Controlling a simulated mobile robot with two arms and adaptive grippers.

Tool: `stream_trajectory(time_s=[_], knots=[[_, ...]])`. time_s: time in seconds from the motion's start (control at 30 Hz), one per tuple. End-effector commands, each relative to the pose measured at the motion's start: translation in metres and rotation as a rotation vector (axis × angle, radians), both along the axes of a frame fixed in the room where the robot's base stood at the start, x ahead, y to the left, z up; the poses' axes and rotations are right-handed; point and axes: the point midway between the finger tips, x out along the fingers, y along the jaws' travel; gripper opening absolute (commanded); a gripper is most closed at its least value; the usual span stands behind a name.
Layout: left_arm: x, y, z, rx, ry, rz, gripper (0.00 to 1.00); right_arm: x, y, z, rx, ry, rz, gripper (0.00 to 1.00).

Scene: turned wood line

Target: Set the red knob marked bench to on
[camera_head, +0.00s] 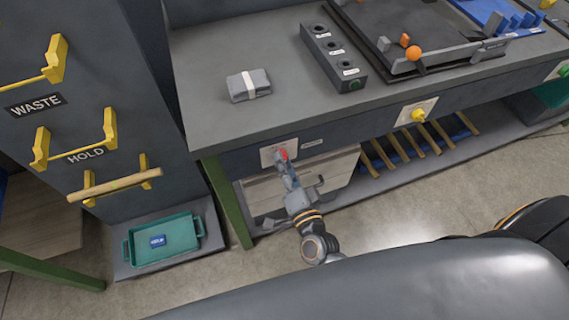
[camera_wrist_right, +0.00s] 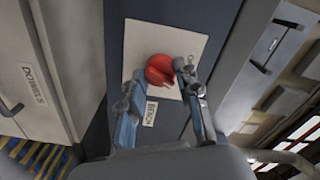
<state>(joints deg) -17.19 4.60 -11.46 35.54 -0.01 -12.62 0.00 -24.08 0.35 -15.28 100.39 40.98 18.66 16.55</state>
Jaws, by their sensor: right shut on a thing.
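The red knob (camera_head: 284,154) sits on a pale plate (camera_head: 268,155) on the front of the workbench. In the right wrist view the knob (camera_wrist_right: 160,70) shows on its pale plate (camera_wrist_right: 145,38), with a label reading BENCH (camera_wrist_right: 150,113) beside it. Small lettering on the plate is too small to read surely, so I cannot tell the knob's setting. My right gripper (camera_head: 287,168) is at the knob, its fingers (camera_wrist_right: 158,82) on either side and shut on it. The fingers hide part of the knob. My left gripper is not in view.
A yellow knob (camera_head: 418,115) is on another plate along the bench front. A grey wrapped block (camera_head: 248,85) and a black box with round holes (camera_head: 333,55) are on the bench. A green tray (camera_head: 163,240) and a green bench leg (camera_head: 228,203) stand left of my arm.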

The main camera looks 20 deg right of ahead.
Motion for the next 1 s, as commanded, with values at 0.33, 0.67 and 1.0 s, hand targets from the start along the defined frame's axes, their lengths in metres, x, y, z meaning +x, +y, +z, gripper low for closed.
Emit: stream_trajectory(time_s=[0.33, 0.67, 1.0], knots=[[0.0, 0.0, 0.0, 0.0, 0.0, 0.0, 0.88, 0.0, 0.0, 0.0, 0.001, 0.001, 0.0, 0.56], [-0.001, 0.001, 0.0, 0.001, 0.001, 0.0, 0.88, -0.01, 0.0, -0.001, 0.0, 0.003, 0.001, 0.56], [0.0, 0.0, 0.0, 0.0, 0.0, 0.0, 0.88, -0.078, -0.003, -0.001, -0.001, 0.005, 0.002, 0.56]])
